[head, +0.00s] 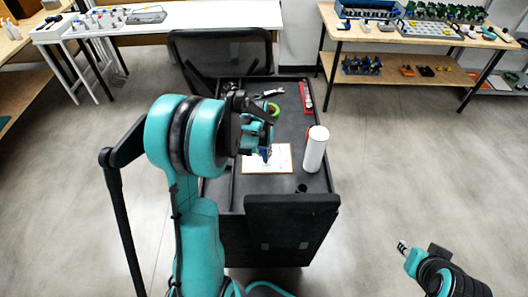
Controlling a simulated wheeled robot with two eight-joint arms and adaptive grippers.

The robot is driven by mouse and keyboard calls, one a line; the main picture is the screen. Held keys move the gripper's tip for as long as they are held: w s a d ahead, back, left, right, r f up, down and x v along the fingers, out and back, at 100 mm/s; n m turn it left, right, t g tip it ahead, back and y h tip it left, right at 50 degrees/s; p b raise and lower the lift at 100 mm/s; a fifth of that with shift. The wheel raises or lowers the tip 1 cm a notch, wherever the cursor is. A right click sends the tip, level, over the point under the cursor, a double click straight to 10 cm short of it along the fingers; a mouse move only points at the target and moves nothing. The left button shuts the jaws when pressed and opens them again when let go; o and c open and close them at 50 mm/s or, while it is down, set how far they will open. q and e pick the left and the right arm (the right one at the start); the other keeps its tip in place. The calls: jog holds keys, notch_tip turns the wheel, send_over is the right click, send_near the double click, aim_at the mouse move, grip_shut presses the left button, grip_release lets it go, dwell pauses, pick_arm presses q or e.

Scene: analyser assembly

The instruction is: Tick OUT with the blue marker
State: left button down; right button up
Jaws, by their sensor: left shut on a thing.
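A white sheet on a brown-edged board (280,165) lies on the dark cart top; its printed marks are too small to read. My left gripper (262,137) is over the sheet's upper left part, shut on the blue marker (265,154). The marker points down at the sheet; I cannot tell whether its tip touches the paper. My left arm hides the area left of the sheet. My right gripper (403,248) is at the lower right, over the floor and away from the cart; its fingers are too small to judge.
A white roll (315,150) stands upright right of the sheet. A green tape ring (274,109), a red tool (306,97) and a grey tool (270,93) lie at the cart's back. A dark chair (220,52) is behind it. The floor right of the cart is clear.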

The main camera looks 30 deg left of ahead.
aim_at(264, 146)
pick_arm(q)
jog(key=shift+r, duration=0.1)
jog(key=shift+w+p+v, duration=0.25)
jog(key=shift+p+v, duration=0.6)
jog(key=shift+v, duration=0.25)
jog(key=shift+w+p+v, duration=0.2)
jog(key=shift+p+v, duration=0.65)
jog(key=shift+v, duration=0.3)
jog(key=shift+w+p+v, duration=0.25)
jog(key=shift+p+v, duration=0.6)
jog(key=shift+v, duration=0.25)
jog(key=shift+r, duration=0.1)
